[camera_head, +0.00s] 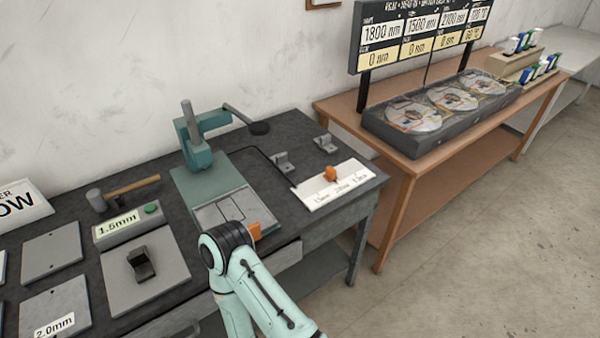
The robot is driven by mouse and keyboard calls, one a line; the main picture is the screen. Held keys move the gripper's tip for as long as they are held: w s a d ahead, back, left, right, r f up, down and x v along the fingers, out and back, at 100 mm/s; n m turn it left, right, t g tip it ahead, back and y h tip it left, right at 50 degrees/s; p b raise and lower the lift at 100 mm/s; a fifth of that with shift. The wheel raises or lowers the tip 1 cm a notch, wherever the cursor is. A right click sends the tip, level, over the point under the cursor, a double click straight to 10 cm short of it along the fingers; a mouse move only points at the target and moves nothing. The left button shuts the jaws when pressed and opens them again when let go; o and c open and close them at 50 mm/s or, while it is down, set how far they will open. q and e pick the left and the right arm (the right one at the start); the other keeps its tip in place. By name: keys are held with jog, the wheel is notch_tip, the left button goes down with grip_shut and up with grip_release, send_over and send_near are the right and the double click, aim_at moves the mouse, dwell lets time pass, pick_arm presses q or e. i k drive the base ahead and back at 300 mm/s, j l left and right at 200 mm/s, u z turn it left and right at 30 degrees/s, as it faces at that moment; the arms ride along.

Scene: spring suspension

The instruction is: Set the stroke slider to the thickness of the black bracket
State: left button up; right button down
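The black bracket (141,263) sits on a grey plate of the measuring device at the left of the dark workbench. The device's display (118,223) reads 1.5mm. The stroke slider is a white scale plate (318,190) at the bench's right end. Its orange knob (331,174) stands around the middle of the scale; its small labels appear to include 1.5mm and 2.0mm. One of my arms reaches in from the bottom middle, in front of the teal press (195,190). I see no gripper fingers, and I cannot tell which arm it is.
A hammer (130,188) lies behind the display. Flat plates, one marked 2.0mm (54,325), lie at the left. Small grey brackets (325,143) stand behind the slider. A wooden table (408,165) with a disc tray and a readout board stands at the right.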

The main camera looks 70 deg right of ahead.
aim_at(330, 174)
jog(key=z, duration=0.4)
jog(key=l+z, duration=0.1)
jog(key=z, duration=1.2)
jog(key=l+z, duration=0.1)
jog(key=z, duration=0.3)
jog(key=i+z, duration=0.1)
jog(key=z, duration=0.35)
